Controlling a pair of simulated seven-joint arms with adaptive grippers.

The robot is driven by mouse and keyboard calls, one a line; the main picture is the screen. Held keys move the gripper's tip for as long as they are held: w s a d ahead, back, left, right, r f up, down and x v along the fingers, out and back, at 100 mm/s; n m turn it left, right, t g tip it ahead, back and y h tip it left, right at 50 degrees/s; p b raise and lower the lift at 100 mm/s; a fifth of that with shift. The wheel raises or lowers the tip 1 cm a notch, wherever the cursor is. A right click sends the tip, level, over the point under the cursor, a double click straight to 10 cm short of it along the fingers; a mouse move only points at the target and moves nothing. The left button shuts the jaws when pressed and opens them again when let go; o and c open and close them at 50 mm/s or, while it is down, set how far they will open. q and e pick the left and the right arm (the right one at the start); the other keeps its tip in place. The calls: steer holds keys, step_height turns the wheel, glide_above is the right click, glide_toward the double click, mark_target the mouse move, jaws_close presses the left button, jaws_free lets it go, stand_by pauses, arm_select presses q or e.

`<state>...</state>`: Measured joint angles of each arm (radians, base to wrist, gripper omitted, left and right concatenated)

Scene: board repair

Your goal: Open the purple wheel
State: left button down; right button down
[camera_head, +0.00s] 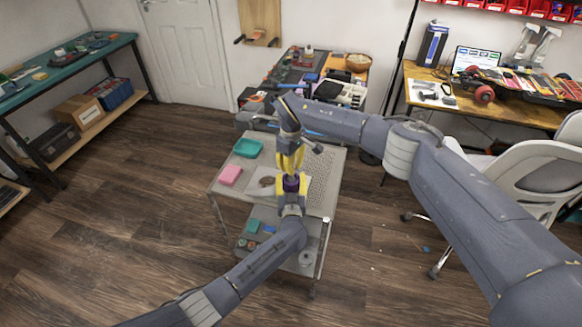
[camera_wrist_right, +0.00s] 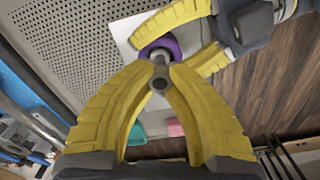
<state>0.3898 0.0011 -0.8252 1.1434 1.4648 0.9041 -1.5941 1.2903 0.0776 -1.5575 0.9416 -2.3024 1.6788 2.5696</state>
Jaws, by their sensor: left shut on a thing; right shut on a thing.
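The purple wheel (camera_head: 291,183) is held in the air above the cart, between my two grippers. In the right wrist view, the purple wheel (camera_wrist_right: 169,43) is a ring around a grey centre. My left gripper (camera_head: 290,187) comes from below, and its yellow fingers are shut on the wheel from both sides; they also show at the top of the wrist view (camera_wrist_right: 190,40). My right gripper (camera_head: 291,170) comes from above. In the wrist view its fingertips (camera_wrist_right: 160,76) close on a small grey part at the wheel's centre. The fingers partly hide both.
A grey two-level cart (camera_head: 326,185) stands below, with a teal tray (camera_head: 247,147) and a pink box (camera_head: 230,175) on top. A cluttered workbench (camera_head: 361,78) is behind. A white chair (camera_head: 535,160) stands at right. The floor at left is clear.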

steer(key=n, duration=0.4)
steer(key=shift+n, duration=0.3)
steer(key=n, duration=0.4)
steer(key=shift+n, duration=0.3)
steer(key=n, duration=0.4)
steer(key=shift+r+n, duration=0.1)
steer(key=shift+n, duration=0.2)
steer(key=n, duration=1)
steer(key=shift+n, duration=0.3)
steer(key=n, duration=2)
steer(key=shift+n, duration=0.4)
steer(key=n, duration=1.1)
steer(key=shift+r+n, duration=0.1)
steer(key=shift+n, duration=0.3)
steer(key=n, duration=0.7)
steer(key=shift+n, duration=0.3)
